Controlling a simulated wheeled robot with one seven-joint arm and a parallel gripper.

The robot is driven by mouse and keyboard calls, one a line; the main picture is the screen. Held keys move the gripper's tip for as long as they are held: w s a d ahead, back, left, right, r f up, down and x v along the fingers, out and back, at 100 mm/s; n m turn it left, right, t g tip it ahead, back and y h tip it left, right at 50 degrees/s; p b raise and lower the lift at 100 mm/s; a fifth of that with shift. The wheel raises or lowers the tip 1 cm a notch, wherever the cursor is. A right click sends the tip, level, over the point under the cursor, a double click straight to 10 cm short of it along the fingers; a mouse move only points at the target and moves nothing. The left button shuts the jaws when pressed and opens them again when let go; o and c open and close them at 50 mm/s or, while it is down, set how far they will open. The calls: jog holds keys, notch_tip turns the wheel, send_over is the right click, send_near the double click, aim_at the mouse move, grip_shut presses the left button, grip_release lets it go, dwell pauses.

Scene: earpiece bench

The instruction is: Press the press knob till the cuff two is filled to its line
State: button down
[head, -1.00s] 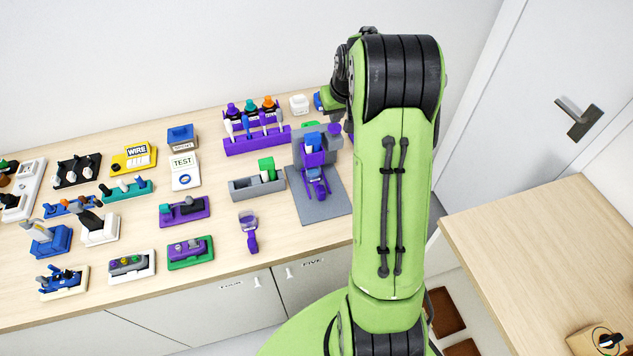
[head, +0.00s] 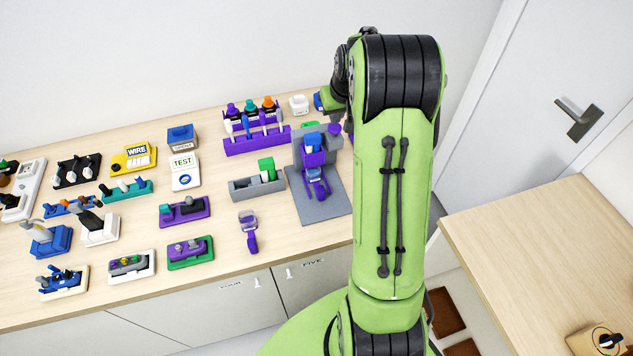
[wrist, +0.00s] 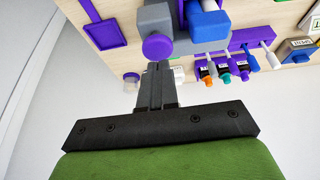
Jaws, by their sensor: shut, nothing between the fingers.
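The press knob is a round purple cap (wrist: 158,46) on a grey press in the wrist view. In the head view it shows as a purple spot (head: 335,129) at the top right of the grey press (head: 299,150). My gripper (wrist: 157,66) is shut and empty, its fingertips right at the knob's edge; I cannot tell whether they touch. In the head view my arm hides the gripper. A purple and blue cuff (head: 317,186) lies on the grey base plate below the press; another purple cuff (head: 249,232) lies on the bench. I cannot tell which is cuff two, nor see a fill line.
A purple rack (head: 257,143) with several capped tools stands behind left of the press. A grey holder (head: 257,188) with a green block is left of it. Several small fixtures crowd the bench's left side. A white wall is behind, a door (head: 545,90) at right.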

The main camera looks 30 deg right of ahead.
jog(key=shift+f, duration=0.2)
jog(key=shift+f+b, duration=0.35)
jog(key=shift+b, duration=0.05)
jog(key=shift+f+b, duration=0.7)
jog(key=shift+f, duration=0.15)
jog(key=shift+r+p, duration=2.7)
jog(key=shift+r, duration=1)
jog(key=shift+f, duration=0.1)
